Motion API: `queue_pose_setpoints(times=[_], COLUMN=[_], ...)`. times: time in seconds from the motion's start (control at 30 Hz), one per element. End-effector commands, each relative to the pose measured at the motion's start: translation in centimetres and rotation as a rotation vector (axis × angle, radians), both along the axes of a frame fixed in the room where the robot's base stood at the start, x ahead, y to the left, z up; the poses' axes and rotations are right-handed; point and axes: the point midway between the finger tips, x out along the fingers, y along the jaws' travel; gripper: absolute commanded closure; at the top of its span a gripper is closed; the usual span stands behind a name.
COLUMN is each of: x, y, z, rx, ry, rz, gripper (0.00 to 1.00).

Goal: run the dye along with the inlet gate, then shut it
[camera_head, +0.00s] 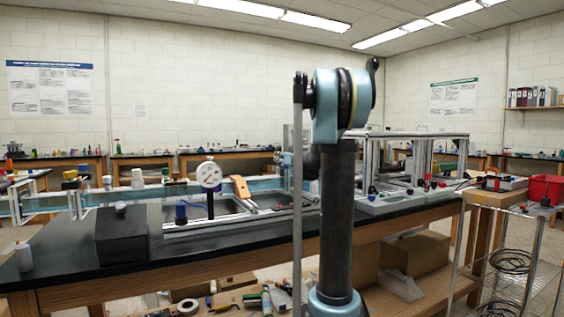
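A long clear-walled channel with a bluish tint (130,197) runs along the back of the black bench. I cannot make out for certain which fitting on it is the inlet gate; an upright metal frame stands at its right end, partly behind my arm. A small blue object (181,212) stands in front of the channel, but I cannot tell whether it holds dye. A round white dial gauge (209,175) stands at the channel. My arm rises in the middle of the view; my gripper cannot be seen.
A black box (121,233) sits on the bench's front left. An aluminium extrusion frame (410,160) stands at the right. A red bin (545,189) is at the far right. Cardboard boxes (415,252) and tools lie on the lower shelf. A wire cart (508,262) holds coiled cables.

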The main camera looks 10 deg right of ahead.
Motion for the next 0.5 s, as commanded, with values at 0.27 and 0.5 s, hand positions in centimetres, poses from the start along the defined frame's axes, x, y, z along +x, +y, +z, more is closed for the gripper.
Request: queue_pose_setpoints(times=[0.27, 0.5], x=[-0.03, -0.07], y=[0.12, 0.26], z=[0.0, 0.69], rx=[0.0, 0.001], ry=[0.0, 0.001], rz=[0.002, 0.004], gripper=[1.0, 1.0])
